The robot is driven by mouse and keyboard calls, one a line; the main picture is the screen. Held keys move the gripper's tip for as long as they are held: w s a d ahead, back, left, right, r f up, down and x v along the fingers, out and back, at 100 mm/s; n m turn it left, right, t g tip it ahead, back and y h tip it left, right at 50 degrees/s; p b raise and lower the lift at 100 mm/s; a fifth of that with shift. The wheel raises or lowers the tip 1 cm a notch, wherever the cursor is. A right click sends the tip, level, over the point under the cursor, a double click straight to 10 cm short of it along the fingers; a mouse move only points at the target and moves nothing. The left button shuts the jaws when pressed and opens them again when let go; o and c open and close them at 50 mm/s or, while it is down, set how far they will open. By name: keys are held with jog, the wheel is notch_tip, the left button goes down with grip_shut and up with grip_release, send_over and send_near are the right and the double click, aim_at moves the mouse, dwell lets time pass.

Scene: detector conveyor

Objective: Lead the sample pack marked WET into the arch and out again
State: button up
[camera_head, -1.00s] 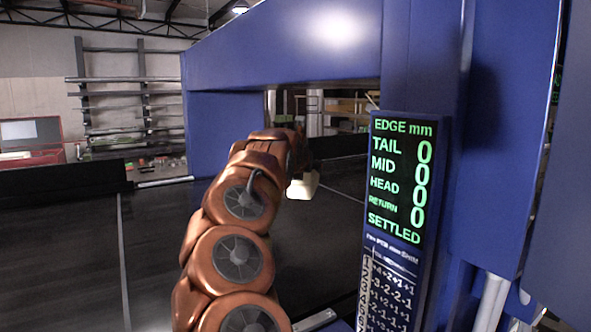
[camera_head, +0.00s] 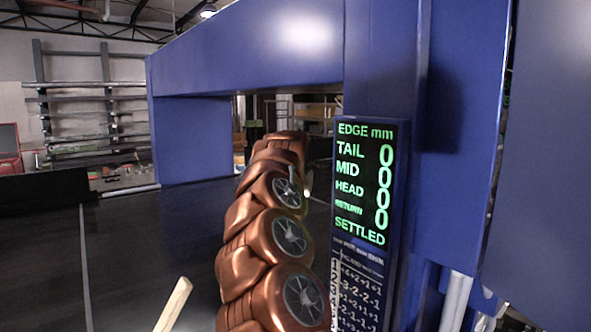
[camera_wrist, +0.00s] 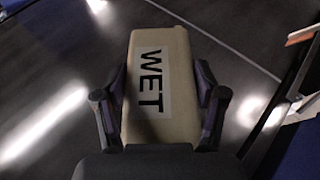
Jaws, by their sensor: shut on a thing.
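The sample pack (camera_wrist: 160,75) is a tan block with a white label reading WET. In the wrist view my gripper (camera_wrist: 161,105) is shut on it, one finger on each long side, and the pack points away from the palm. It is over the dark belt; I cannot tell its height. The blue arch (camera_head: 250,60) spans the belt in the head view. My arm reaches toward its opening and hides the gripper and nearly all of the pack. I cannot tell how far inside the pack is.
A display (camera_head: 363,185) on the arch's right post shows zeros for TAIL, MID, HEAD and RETURN, and SETTLED. The arch's posts flank the arm. The black belt (camera_head: 140,245) is clear at left. A pale wooden stick (camera_head: 174,304) shows at the bottom.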

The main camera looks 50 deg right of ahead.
jog(key=shift+s+d+r, duration=0.1)
jog(key=shift+s+d, duration=0.05)
jog(key=shift+d, duration=0.25)
jog(key=w+a, duration=0.3)
jog(key=a, duration=0.9)
jog(key=w+a, duration=0.4)
jog(key=a, duration=0.9)
jog(key=w+a, duration=0.3)
jog(key=a, duration=1)
jog(key=shift+w+a, duration=0.2)
jog(key=shift+w, duration=0.15)
